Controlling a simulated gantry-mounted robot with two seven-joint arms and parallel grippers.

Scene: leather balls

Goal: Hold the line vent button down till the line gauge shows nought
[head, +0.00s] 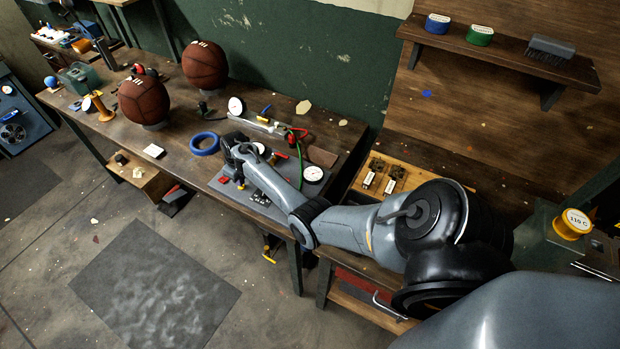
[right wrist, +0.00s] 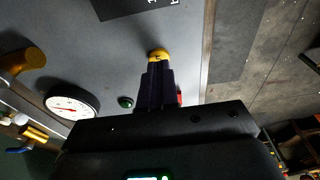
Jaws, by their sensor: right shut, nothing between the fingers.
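My right gripper (head: 232,166) is shut and empty, pointing down over a grey panel (head: 264,206) on the workbench. In the right wrist view its closed fingertips (right wrist: 157,66) are at the near edge of a round yellow button (right wrist: 158,54); I cannot tell whether they press it. A white dial gauge (right wrist: 72,105) with a red needle stands left of the fingers; its reading is too small to tell. A green button (right wrist: 125,102) and a partly hidden red part (right wrist: 180,95) flank the fingers. The head view shows a gauge (head: 313,174) on the panel's right. My left gripper is out of view.
A blue ring (head: 204,144) lies left of the panel, and two brown leather balls (head: 144,101) (head: 205,66) stand farther left. Another gauge (head: 236,106) and a green hose (head: 299,168) are behind my arm. The bench's front middle is fairly clear.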

